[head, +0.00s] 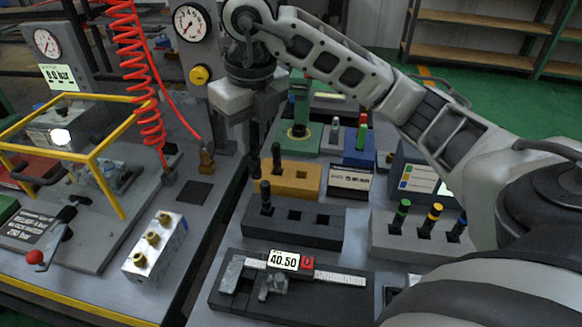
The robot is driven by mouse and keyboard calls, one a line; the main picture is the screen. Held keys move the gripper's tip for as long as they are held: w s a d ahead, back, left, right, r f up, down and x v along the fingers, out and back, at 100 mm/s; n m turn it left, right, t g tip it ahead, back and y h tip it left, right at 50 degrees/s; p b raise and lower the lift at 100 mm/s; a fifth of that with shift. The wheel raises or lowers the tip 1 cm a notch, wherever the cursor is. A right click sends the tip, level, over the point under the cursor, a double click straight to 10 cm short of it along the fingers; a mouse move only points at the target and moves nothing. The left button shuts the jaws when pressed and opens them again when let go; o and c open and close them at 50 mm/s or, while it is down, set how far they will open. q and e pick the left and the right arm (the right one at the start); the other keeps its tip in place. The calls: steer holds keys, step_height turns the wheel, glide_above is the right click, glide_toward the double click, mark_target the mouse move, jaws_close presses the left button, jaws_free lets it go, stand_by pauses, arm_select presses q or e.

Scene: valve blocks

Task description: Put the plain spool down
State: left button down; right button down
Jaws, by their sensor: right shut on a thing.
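A plain dark spool (276,154) stands upright in the yellow block (310,181), just right of and below the gripper. Another plain dark spool (266,194) stands in the left hole of the dark block (322,240); two other holes there look empty. My left gripper is not in view.
A grey block (385,240) holds spools with green, yellow and blue rings. A caliper (335,277) reading 40.50 lies on a dark base in front. A silver valve block (155,250), a yellow frame (95,165) and a red coiled hose (135,70) are on the left.

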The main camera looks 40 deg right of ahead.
steer(key=shift+w+d+f+p, duration=0.15)
steer(key=shift+w+d+f, duration=0.3)
steer(key=shift+d+f, duration=1.8)
steer(key=shift+w+d+f+p, duration=0.2)
steer(key=shift+w+d+f, duration=0.2)
steer(key=shift+d+f, duration=1.85)
steer(key=shift+w+d+f+p, duration=0.15)
steer(key=shift+w+d+f, duration=0.3)
steer(key=shift+d+f, duration=1.8)
steer(key=c, duration=1.3)
jaws_free()
steer(key=shift+r, duration=0.15)
steer(key=shift+c, duration=0.2)
step_height(320, 180, up, 12)
steer(key=s, duration=0.1)
steer(key=shift+s+r+b, duration=0.15)
steer(key=shift+s+b, duration=0.1)
steer(key=shift+b, duration=0.05)
steer(key=shift+d, duration=0.1)
